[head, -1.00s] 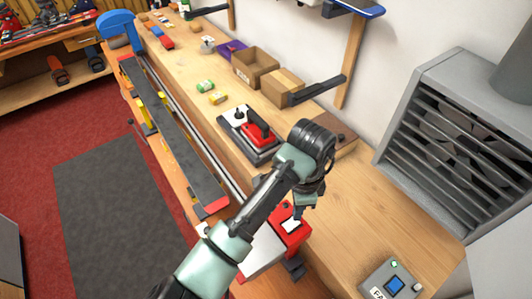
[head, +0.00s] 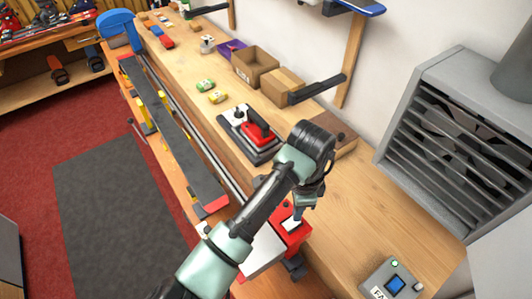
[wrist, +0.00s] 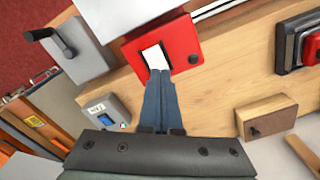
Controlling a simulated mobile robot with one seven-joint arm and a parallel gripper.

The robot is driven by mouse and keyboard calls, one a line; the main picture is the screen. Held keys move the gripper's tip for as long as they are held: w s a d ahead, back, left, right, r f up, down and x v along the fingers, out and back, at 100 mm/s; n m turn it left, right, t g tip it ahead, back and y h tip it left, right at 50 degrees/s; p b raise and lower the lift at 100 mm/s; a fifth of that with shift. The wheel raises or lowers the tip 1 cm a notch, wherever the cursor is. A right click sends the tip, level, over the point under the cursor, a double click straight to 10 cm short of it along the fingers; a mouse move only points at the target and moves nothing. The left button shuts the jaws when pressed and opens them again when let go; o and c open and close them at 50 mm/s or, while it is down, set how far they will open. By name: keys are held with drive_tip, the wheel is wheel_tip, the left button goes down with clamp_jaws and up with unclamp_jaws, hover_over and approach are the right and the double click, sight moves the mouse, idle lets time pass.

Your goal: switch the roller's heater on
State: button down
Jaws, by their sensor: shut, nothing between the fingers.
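The roller's red end housing (head: 284,240) stands at the near end of the bench, partly hidden by my arm in the head view. In the wrist view the red housing (wrist: 184,36) shows a white rectangular switch-like plate (wrist: 153,56) and a small black knob (wrist: 193,59). My gripper (wrist: 157,73) is shut and empty. Its fingertips are at the lower edge of the white plate; I cannot tell whether they touch. In the head view my gripper (head: 297,214) points down at the housing. I cannot make out the plate's on or off position.
A fan control box (head: 393,278) with a blue button and green lamp is at the lower right. A red-handled iron-like tool (head: 258,128) lies on the bench, with cardboard boxes (head: 255,64) behind. A grey part with a black crank (wrist: 68,45) is left of the housing.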

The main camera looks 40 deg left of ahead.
drive_tip(key=shift+f+b, duration=0.4)
drive_tip(key=shift+f, duration=0.35)
drive_tip(key=shift+r, duration=0.15)
wheel_tip(320, 180, up, 7)
drive_tip(key=p, duration=0.6)
drive_tip(key=shift+p, duration=0.35)
idle(0.4)
